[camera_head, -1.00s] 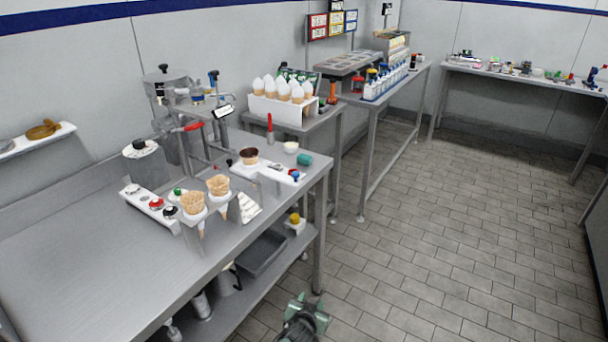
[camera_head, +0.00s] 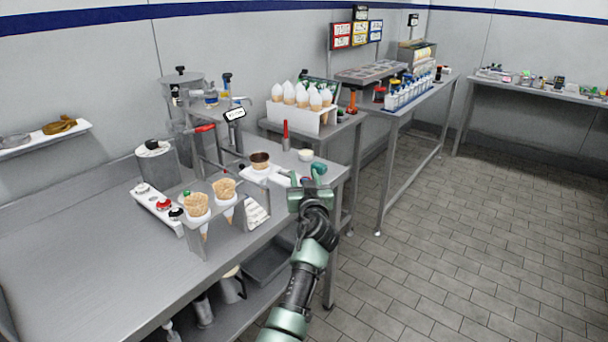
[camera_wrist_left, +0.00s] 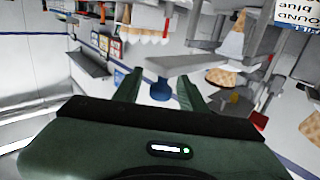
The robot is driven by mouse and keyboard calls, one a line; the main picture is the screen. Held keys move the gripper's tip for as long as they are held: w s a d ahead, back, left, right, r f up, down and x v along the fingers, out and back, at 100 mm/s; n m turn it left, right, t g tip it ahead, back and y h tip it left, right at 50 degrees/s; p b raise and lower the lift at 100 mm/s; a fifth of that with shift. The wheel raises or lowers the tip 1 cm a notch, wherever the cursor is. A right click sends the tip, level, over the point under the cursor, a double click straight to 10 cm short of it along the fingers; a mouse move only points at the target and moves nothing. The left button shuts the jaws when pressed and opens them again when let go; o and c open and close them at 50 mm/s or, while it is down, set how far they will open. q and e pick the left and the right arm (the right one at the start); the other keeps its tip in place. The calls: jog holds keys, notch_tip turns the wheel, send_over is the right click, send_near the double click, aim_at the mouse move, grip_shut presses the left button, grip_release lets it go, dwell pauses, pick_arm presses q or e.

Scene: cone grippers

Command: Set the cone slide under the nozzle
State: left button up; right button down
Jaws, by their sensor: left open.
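The white cone slide (camera_head: 252,174) lies near the right end of the steel table, with a dark-rimmed brown cone (camera_head: 260,161) upright in it. In the left wrist view the white bar of the slide (camera_wrist_left: 176,63) ends in a blue knob (camera_wrist_left: 162,91). My left gripper (camera_head: 303,179) is open at the table's right edge. Its fingers (camera_wrist_left: 160,92) appear on either side of the blue knob; contact is not clear. The dispenser's red lever (camera_head: 204,128) shows to the left of the slide. The nozzle tip is too small to make out. My right gripper is not in view.
Two waffle cones stand in a steel holder (camera_head: 212,212) left of the slide. A teal cup (camera_head: 319,168), a white bowl (camera_head: 306,155) and a red-handled tool (camera_head: 285,136) are close by. The table's front left (camera_head: 70,270) is clear.

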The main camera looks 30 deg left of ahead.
pick_arm(q)
jog(key=shift+w+a, duration=0.4)
grip_shut()
dwell(1.3)
